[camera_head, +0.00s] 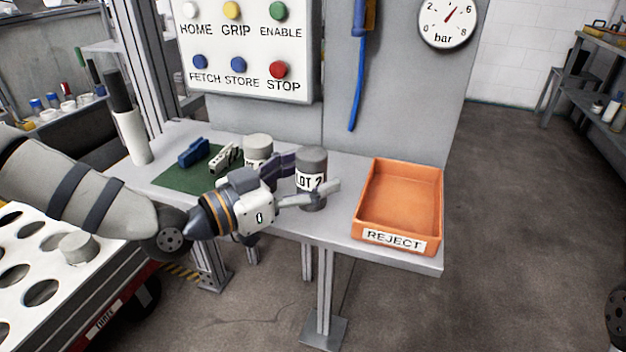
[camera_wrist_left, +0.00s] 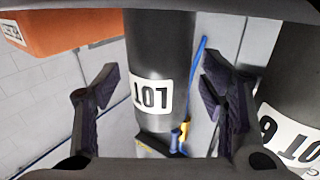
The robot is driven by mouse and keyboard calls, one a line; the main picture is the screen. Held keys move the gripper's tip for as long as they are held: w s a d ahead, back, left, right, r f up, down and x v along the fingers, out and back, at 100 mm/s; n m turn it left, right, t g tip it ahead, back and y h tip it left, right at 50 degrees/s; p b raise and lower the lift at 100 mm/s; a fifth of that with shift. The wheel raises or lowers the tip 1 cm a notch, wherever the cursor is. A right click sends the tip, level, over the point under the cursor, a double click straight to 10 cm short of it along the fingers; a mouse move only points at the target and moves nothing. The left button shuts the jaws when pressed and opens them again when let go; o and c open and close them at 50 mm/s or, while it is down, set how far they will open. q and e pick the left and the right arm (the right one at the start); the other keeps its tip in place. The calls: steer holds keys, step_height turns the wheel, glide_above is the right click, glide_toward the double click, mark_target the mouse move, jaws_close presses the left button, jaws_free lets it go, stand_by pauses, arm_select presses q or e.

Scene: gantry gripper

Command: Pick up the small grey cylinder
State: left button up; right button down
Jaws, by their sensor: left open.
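A dark grey cylinder labelled LOT 2 (camera_head: 313,160) stands upright on the grey bench (camera_head: 335,225), left of the orange tray. A paler grey cylinder (camera_head: 258,146) stands behind my gripper, its lower part hidden. Another short grey cylinder (camera_head: 78,247) sits in the white holed rack at the left. My left gripper (camera_head: 316,174) is open, with its fingers on either side of the LOT 2 cylinder. In the left wrist view, the cylinder (camera_wrist_left: 157,50) shows between the open fingers (camera_wrist_left: 160,78), with gaps at both sides. My right gripper is not in view.
The orange REJECT tray (camera_head: 436,212) is empty near the bench's right end. A green mat (camera_head: 172,178) bears a blue clamp-like piece (camera_head: 193,152) and a pale one (camera_head: 226,156). A button panel (camera_head: 245,85) and blue tool (camera_head: 356,90) hang behind. A white cylinder (camera_head: 133,138) stands at the left.

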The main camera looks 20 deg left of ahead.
arm_select(q)
steer(key=shift+w+d, duration=0.15)
steer(key=shift+r, duration=0.1)
jaws_close()
